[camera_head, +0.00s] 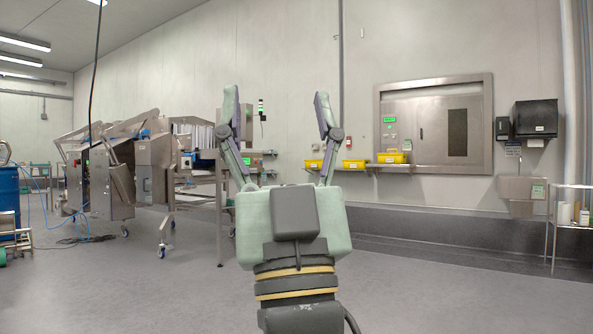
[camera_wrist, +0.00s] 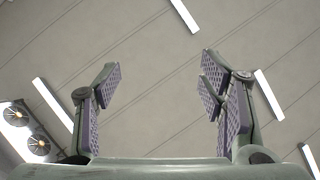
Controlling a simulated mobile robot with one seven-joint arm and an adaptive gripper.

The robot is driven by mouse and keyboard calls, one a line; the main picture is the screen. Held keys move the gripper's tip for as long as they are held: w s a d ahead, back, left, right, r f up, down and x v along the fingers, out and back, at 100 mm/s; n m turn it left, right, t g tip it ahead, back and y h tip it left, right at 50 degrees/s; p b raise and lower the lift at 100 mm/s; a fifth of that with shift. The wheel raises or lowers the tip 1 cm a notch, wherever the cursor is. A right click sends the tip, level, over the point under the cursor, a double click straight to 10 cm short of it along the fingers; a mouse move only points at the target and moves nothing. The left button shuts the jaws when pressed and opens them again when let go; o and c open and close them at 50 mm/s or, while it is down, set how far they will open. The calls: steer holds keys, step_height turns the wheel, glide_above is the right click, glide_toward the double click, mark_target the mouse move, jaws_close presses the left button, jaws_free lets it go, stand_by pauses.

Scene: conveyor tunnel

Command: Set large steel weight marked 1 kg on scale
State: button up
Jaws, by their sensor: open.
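My gripper (camera_head: 277,112) points upward in the middle of the head view, its two fingers spread wide with nothing between them. In the wrist view my gripper (camera_wrist: 160,82) is also open and empty, with only the ceiling behind it. I cannot make out the steel weight marked 1 kg or the scale in either view.
A steel conveyor machine (camera_head: 150,170) on casters stands at the left, near a blue drum (camera_head: 8,195). A wire cart (camera_head: 572,205) stands at the right edge. The grey floor (camera_head: 430,290) ahead is open.

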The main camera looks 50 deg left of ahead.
steer(key=s+a+f+n+g, duration=0.5)
steer(key=s+a+n+g, duration=0.2)
steer(key=g, duration=0.3)
steer(key=shift+s+a+f+g, duration=0.15)
steer(key=shift+s+a+g, duration=0.2)
steer(key=shift+s, duration=0.5)
